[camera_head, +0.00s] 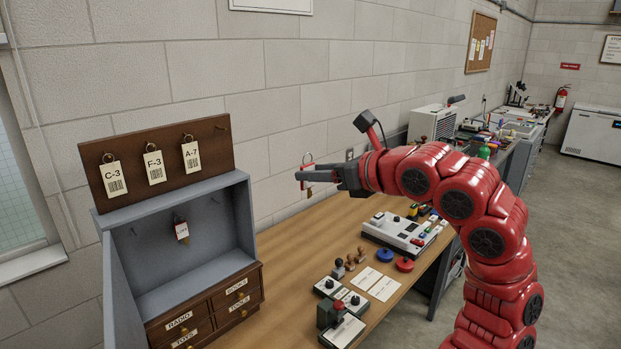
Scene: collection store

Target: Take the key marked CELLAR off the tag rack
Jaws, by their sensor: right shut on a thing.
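My right gripper (301,176) reaches in from the right and is shut on a small key with a red-edged tag (305,186). Its ring shows above the fingers and a brass part hangs below. It is in the air, right of the grey cabinet (245,222) and apart from it. The tag's writing is too small to read. Inside the open cabinet, another key with a red and white tag (181,229) hangs on the back wall; its writing is not legible either. A bare hook (133,232) is to its left. My left gripper is out of view.
A wooden board (128,180) above the cabinet holds tags C-3, F-3 and A-7, plus a bare peg. Labelled drawers (207,307) sit beneath. On the wooden bench (290,250) stand stamps (350,262), cards (365,278) and a white device (408,233).

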